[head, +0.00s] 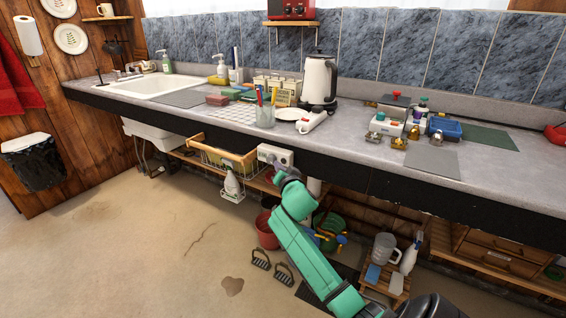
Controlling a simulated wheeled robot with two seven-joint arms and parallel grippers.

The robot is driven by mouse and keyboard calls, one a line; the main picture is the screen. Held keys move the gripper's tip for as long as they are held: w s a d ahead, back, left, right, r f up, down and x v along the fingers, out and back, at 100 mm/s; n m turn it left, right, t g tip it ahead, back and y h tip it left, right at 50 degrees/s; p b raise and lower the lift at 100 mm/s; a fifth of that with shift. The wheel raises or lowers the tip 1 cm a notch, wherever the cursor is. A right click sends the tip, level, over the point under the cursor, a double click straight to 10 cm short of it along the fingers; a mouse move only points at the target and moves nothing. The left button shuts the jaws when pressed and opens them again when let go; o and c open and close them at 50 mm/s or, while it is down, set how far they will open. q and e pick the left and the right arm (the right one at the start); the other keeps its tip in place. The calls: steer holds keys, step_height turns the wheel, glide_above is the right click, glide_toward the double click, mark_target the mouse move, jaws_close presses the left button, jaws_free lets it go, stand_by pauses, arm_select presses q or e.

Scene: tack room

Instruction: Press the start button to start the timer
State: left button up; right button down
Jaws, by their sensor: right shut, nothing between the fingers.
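A small white box (275,154) with dark round details is fixed to the dark front edge of the counter, and it looks like the timer. Its start button is too small to make out. My right gripper (284,173) is at the end of the green arm that comes up from the lower right. It is shut and empty, just below and in front of the box. Its fingertips are small and partly hidden by the hand, so I cannot tell whether they touch the box. My left gripper is not in view.
The grey counter (460,160) holds a kettle (319,80), a glass jar of pens (265,114) and several small items at the right. A red bucket (267,230) stands below. The floor at left is mostly clear.

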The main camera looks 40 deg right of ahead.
stand_by(0.5)
steer(key=shift+w+d, duration=0.15)
steer(key=shift+d, duration=0.3)
steer(key=shift+d, duration=0.25)
stand_by(0.3)
steer(key=shift+a, duration=0.1)
steer(key=shift+a+p, duration=0.3)
steer(key=shift+a, duration=0.3)
steer(key=s+a, duration=0.2)
steer(key=a, duration=0.3)
steer(key=shift+a, duration=0.4)
